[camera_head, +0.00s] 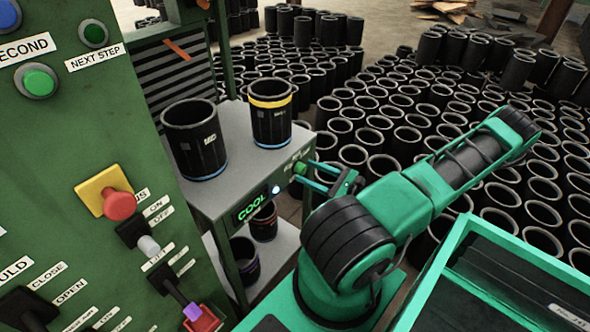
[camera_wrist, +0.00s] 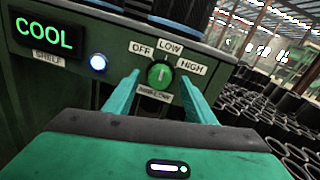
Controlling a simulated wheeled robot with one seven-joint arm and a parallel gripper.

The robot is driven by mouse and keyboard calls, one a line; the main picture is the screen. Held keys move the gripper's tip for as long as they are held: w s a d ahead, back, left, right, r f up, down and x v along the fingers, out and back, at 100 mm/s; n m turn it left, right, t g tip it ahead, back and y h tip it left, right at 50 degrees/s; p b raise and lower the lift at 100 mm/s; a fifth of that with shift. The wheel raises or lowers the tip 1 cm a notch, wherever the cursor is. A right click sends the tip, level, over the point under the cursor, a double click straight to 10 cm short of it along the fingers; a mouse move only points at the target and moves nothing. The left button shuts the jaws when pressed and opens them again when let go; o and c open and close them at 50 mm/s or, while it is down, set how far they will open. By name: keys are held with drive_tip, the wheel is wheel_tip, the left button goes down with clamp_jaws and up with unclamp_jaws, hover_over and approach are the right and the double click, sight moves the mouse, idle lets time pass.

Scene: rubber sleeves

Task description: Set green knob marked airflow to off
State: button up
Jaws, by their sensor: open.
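The green airflow knob (camera_wrist: 159,74) sits on the front edge of the grey shelf unit, with OFF, LOW and HIGH labels around its upper side and an airflow label below. Its light mark seems to point up, near LOW. It also shows small in the head view (camera_head: 299,168). My gripper (camera_wrist: 160,84) is open, with one green finger on each side of the knob and visible gaps between. In the head view my gripper (camera_head: 313,178) reaches to the shelf's right front corner. Whether the fingertips reach past the knob's face is hard to tell.
A lit COOL display (camera_wrist: 45,34) and a white-blue light (camera_wrist: 98,63) are left of the knob. Two black sleeves (camera_head: 195,140) (camera_head: 271,115) stand on the shelf above. A green control panel (camera_head: 120,135) fills the left. Many sleeves cover the floor behind.

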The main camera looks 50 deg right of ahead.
drive_tip(key=shift+w+a, duration=0.1)
drive_tip(key=shift+w, duration=0.5)
drive_tip(key=c, duration=1)
drive_tip(key=shift+c, duration=0.2)
drive_tip(key=n, duration=0.4)
drive_tip(key=shift+n, duration=0.3)
drive_tip(key=n, duration=0.3)
drive_tip(key=shift+s+n+g+h, duration=0.1)
drive_tip(key=shift+n+g+h, duration=0.2)
drive_tip(key=shift+n+g, duration=0.1)
drive_tip(key=shift+a, duration=0.1)
drive_tip(key=o, duration=1)
